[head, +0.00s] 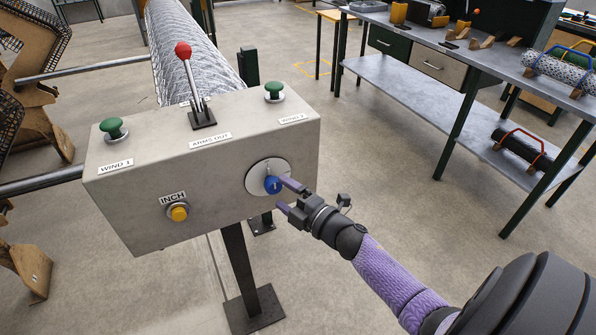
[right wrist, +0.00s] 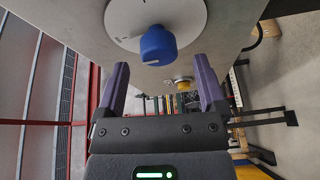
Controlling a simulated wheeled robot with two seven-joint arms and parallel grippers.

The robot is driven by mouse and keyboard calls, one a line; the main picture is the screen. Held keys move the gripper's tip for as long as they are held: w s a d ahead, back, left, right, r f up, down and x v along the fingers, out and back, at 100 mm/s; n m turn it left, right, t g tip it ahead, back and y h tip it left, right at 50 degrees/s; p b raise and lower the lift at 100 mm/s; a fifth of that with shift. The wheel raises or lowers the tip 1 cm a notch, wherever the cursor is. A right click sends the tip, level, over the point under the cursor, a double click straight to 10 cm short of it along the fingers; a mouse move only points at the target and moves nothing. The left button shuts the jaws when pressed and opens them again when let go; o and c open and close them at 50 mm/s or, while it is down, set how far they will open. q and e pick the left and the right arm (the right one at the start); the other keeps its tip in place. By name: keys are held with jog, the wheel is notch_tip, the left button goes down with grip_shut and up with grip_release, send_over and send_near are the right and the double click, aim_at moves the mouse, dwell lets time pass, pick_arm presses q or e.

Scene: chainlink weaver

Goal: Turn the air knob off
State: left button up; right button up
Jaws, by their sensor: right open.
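The blue air knob (head: 272,185) sits on a round white dial plate (head: 256,171) on the front of the grey control box (head: 215,190). A white mark shows on the knob. My right gripper (head: 287,195) is open, with its purple fingertips close to the knob. In the right wrist view, the blue knob (right wrist: 157,46) lies ahead of the gap between the fingers (right wrist: 160,80). The gripper does not appear to be closed on the knob; whether a finger touches it, I cannot tell. My left gripper is not in view.
The box carries a red-topped lever (head: 184,52), green buttons (head: 113,127) (head: 274,90) and a yellow INCH button (head: 178,212). It stands on a dark post (head: 248,275). A grey workbench (head: 440,50) stands at the right. Open floor lies between.

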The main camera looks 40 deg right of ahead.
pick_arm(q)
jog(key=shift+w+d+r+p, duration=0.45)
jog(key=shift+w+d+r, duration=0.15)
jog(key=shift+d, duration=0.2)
pick_arm(e)
jog(key=s+d, duration=0.1)
jog(key=s, duration=0.5)
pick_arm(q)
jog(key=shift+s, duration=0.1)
pick_arm(e)
jog(key=shift+s, duration=0.1)
